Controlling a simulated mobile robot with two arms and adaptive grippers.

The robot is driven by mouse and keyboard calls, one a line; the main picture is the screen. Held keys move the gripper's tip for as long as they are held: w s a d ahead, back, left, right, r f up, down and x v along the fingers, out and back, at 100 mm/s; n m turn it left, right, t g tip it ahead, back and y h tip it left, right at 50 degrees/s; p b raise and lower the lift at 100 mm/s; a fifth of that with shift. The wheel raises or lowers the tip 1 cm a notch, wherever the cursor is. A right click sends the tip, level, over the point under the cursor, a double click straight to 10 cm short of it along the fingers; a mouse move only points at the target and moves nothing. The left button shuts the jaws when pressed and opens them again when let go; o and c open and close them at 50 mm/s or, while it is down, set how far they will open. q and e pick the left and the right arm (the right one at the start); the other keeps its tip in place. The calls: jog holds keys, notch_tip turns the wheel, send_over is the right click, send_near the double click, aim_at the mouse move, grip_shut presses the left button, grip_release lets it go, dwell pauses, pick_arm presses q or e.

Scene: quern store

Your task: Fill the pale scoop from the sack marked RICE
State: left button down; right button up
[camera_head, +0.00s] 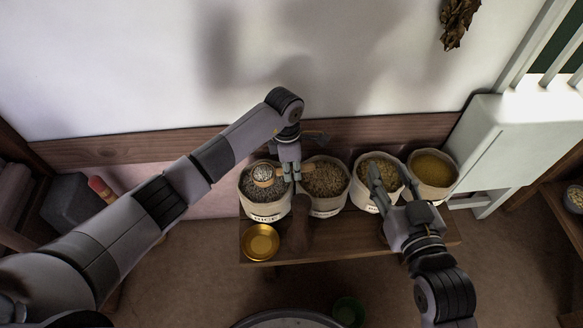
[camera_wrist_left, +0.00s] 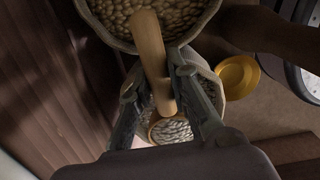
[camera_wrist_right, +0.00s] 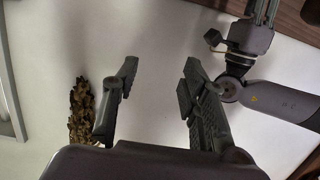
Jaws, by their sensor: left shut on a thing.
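The pale wooden scoop (camera_head: 263,174) is over the mouth of the sack marked RICE (camera_head: 264,209) in the head view. In the left wrist view, the scoop's handle (camera_wrist_left: 148,45) lies between the fingers of my left gripper (camera_wrist_left: 154,85). Pale grains (camera_wrist_left: 172,130) show in its bowl. My left gripper (camera_head: 289,173) is shut on the handle. Whether the bowl touches the grain in the sack is hard to tell. My right gripper (camera_head: 392,181) is open and empty, over the sacks to the right; its open fingers show in the right wrist view (camera_wrist_right: 157,88).
A sack of brown grain (camera_head: 325,180) stands beside the RICE sack. A third sack (camera_head: 362,190) and a sack of yellow grain (camera_head: 434,170) stand further right. A gold dish (camera_head: 261,242) sits on the wooden bench (camera_head: 330,252). A green bowl (camera_head: 348,311) is lower down.

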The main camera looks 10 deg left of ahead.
pick_arm(q)
jog(key=shift+r+p, duration=0.3)
jog(key=shift+r, duration=0.25)
jog(key=shift+r+p, duration=0.4)
jog(key=shift+r, duration=0.1)
jog(key=shift+r+y+p, duration=0.3)
jog(key=shift+r+p, duration=0.1)
jog(key=shift+r, duration=0.15)
jog(key=shift+r+p, duration=0.3)
jog(key=shift+r, duration=0.15)
pick_arm(e)
jog(key=s+d+f+g+h, duration=0.2)
jog(key=s+d+f+g, duration=0.1)
jog(key=s+f+g, duration=0.4)
jog(key=shift+s+d+f+g, duration=0.4)
jog(key=shift+s+f, duration=0.4)
jog(key=shift+f, duration=1.05)
